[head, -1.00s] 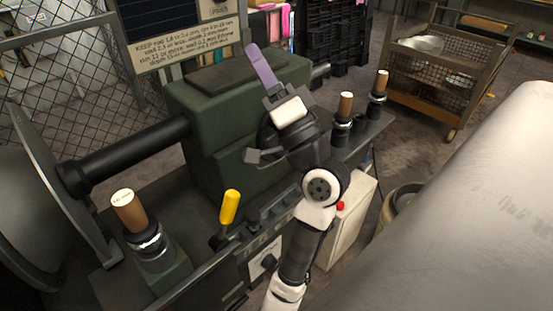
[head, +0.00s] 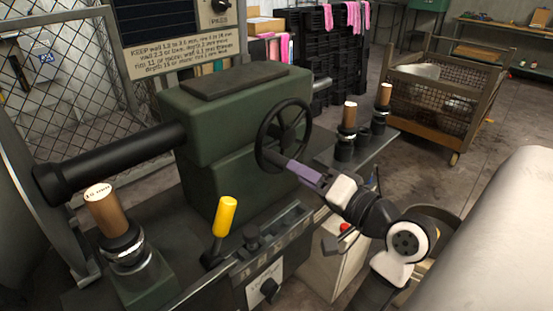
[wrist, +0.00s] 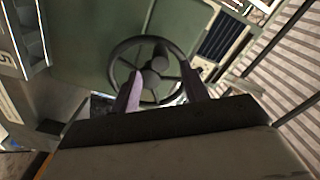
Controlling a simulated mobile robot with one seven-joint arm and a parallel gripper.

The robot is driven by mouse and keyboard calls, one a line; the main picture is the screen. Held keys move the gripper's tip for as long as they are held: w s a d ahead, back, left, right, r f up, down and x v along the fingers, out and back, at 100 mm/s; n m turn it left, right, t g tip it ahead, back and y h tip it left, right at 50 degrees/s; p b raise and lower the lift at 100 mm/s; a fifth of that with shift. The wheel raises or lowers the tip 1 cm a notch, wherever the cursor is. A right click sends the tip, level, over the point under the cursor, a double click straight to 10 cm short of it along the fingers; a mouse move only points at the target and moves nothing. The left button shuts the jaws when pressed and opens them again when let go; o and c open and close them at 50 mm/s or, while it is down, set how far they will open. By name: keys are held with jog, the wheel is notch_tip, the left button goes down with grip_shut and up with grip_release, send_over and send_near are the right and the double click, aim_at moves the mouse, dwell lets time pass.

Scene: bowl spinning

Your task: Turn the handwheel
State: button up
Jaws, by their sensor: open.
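The handwheel (head: 284,133) is dark and spoked, on the right end of the green machine housing. Its rim is round with a central hub, and it also shows in the wrist view (wrist: 118,62). My gripper (head: 298,169) is at the lower part of the wheel, with a purple finger pointing at the rim. In the wrist view the two fingers (wrist: 161,75) are spread apart, and the hub and spokes show between them. Nothing is held. I cannot tell whether a finger touches the rim.
A yellow-handled lever (head: 225,216) stands in front of the housing. A brown-topped tool post (head: 108,212) is at lower left, and more posts (head: 349,118) stand right of the wheel. A wire-sided cart (head: 435,95) is behind. A pale rounded surface (head: 490,225) is at right.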

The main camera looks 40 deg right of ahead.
aim_at(277, 160)
jog(key=w, duration=0.8)
jog(key=shift+a, duration=0.3)
jog(key=shift+c, duration=0.4)
jog(key=shift+s, duration=0.1)
grip_shut()
